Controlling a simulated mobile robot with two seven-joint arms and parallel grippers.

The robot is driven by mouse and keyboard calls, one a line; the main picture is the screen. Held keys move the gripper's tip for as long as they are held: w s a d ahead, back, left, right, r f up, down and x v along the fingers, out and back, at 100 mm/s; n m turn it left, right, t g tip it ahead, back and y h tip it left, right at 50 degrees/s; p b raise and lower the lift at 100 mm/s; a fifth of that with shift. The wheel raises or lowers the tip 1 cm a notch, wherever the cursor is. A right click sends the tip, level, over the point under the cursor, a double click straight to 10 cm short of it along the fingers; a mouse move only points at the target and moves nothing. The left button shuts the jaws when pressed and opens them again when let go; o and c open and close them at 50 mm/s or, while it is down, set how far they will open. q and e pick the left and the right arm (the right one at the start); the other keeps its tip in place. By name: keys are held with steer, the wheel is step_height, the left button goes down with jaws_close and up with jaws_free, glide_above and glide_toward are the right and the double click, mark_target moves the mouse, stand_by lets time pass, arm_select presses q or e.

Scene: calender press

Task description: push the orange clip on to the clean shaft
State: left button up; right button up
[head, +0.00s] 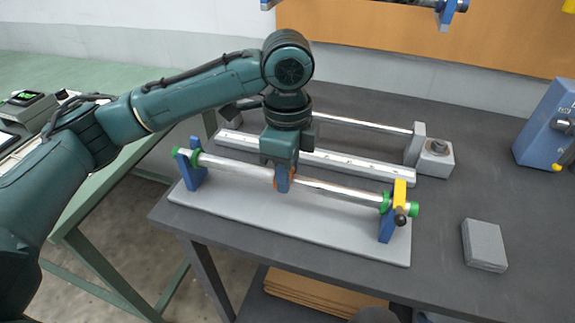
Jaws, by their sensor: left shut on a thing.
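My left gripper (283,186) points down at the middle of the front shaft (335,189), a bright metal rod held level between two blue stands (192,171). The gripper is shut on the orange clip (276,178), of which only a little orange shows beside the blue fingers. The clip is at the shaft; the fingers hide whether it sits around the shaft or only touches it. Green collars (414,209) mark the shaft's ends. My right gripper is not in view.
The stands rise from a grey base plate (250,213) near the table's front edge. A yellow clamp (400,190) is at the right stand. Behind lie a pale rail (340,163) and another rod (370,126). A grey block (484,244) lies right; the table between is clear.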

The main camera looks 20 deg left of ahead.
arm_select(q)
steer(key=shift+f, duration=0.1)
steer(key=o, duration=1)
steer(key=shift+c, duration=0.2)
